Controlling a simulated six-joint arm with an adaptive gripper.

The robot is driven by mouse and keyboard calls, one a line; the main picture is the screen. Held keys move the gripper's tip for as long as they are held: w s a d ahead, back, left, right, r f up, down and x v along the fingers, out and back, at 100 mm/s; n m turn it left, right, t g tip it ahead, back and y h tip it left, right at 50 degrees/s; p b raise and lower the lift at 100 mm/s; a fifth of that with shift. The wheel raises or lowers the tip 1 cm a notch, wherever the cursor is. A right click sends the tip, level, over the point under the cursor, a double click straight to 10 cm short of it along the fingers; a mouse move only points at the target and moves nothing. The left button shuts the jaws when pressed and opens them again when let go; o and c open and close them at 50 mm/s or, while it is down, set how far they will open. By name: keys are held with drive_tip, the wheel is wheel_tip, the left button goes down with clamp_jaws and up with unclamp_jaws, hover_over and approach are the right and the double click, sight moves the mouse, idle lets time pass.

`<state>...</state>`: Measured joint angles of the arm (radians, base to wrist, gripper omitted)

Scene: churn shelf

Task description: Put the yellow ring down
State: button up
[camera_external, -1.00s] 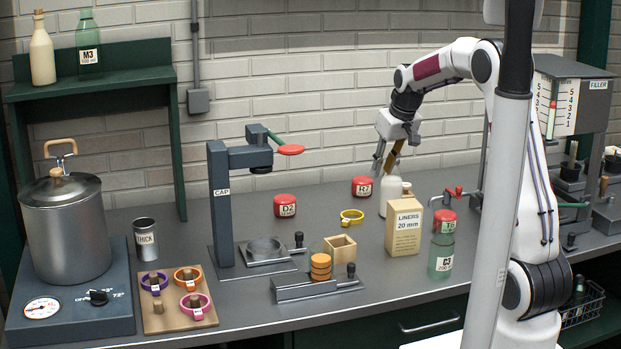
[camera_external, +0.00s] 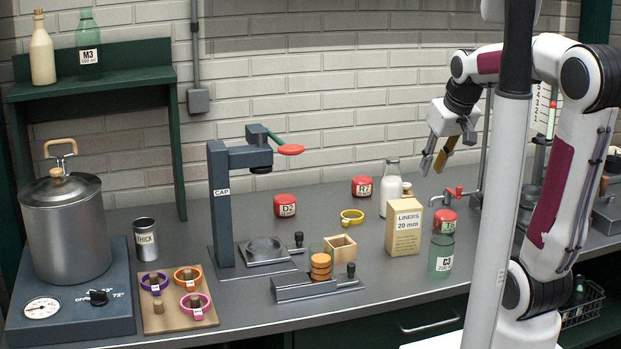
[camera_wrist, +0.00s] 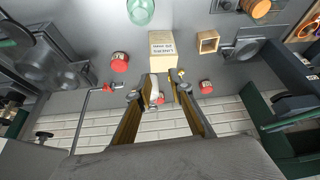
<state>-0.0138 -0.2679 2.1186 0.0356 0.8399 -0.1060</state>
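The yellow ring (camera_external: 352,217) lies flat on the grey counter, between the R7 red tin and the small open wooden box. My gripper (camera_external: 437,165) hangs in the air to the right of the white bottle, well away from the ring. Its fingers are apart, and nothing is held between them. In the wrist view my gripper (camera_wrist: 165,92) also shows its two fingers spread, with the bottle and a red tin seen beyond the gap.
The white bottle (camera_external: 391,177) and the LINERS box (camera_external: 404,228) stand right of the ring. The red tins R7 (camera_external: 361,186) and D2 (camera_external: 285,206) are behind and left. The wooden box (camera_external: 340,248) is in front. The CAP press (camera_external: 220,205) stands further left.

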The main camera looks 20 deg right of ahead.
drive_tip(key=s+f, duration=0.2)
drive_tip(key=s, duration=0.6)
drive_tip(key=s+d+f+m, duration=0.1)
drive_tip(key=s, duration=0.7)
drive_tip(key=shift+f, duration=0.35)
drive_tip(key=shift+d, duration=0.1)
idle(3.6)
